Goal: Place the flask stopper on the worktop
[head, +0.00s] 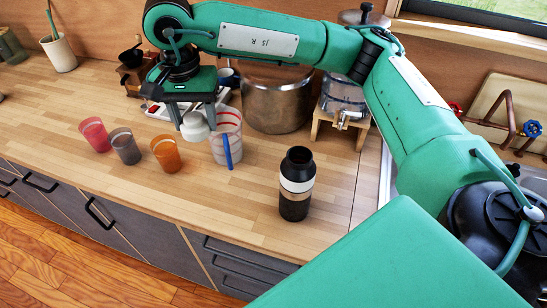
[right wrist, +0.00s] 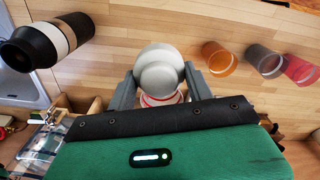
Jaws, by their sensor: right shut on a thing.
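The flask stopper (head: 195,127) is a small white rounded piece. My right gripper (head: 195,117) is shut on it, pointing down over the back part of the worktop (head: 240,207). In the right wrist view the stopper (right wrist: 158,70) sits between the two grey fingers (right wrist: 160,82). I cannot tell whether its underside touches the worktop. The flask (head: 297,184), black with a white and a tan band, stands upright and open on the worktop, right of the gripper. My left gripper is not in view.
A clear measuring cup (head: 227,140) with red marks and a blue strip stands close right of the stopper. Orange (head: 166,154), grey (head: 125,147) and pink (head: 95,134) cups stand left. A steel pot (head: 275,105) is behind. The worktop front is clear.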

